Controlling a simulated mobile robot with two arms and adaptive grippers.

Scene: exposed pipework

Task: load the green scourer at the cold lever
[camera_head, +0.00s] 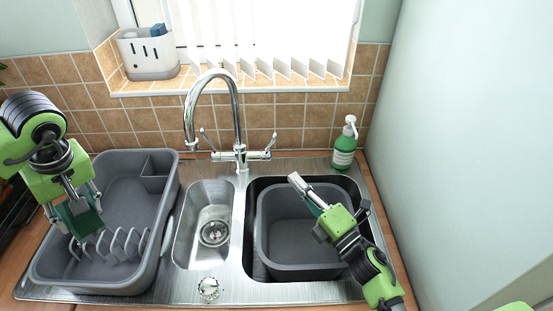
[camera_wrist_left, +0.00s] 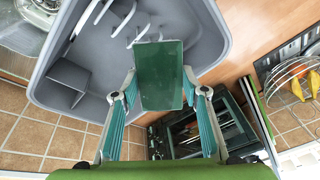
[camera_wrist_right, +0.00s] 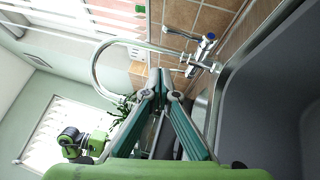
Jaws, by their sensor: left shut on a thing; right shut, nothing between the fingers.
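The green scourer, a flat dark green block (camera_wrist_left: 160,75), is held between the fingers of my left gripper (camera_wrist_left: 162,95). In the head view the scourer (camera_head: 82,218) is over the grey dish rack, beside its white prongs. My left gripper (camera_head: 76,206) is shut on it. The chrome tap (camera_head: 240,155) has a left lever (camera_head: 208,138) and a right lever (camera_head: 271,142). The right wrist view shows a blue-marked tap end (camera_wrist_right: 208,38). My right gripper (camera_head: 295,180) is shut and empty over the right basin, short of the tap; its fingers show in its wrist view (camera_wrist_right: 160,75).
The grey dish rack (camera_head: 165,185) stands on the left drainer. A small steel basin (camera_head: 190,245) and a grey tub (camera_head: 300,268) in the right basin lie beside it. A green soap bottle (camera_head: 344,150) stands at the back right. A caddy (camera_head: 148,62) sits on the sill.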

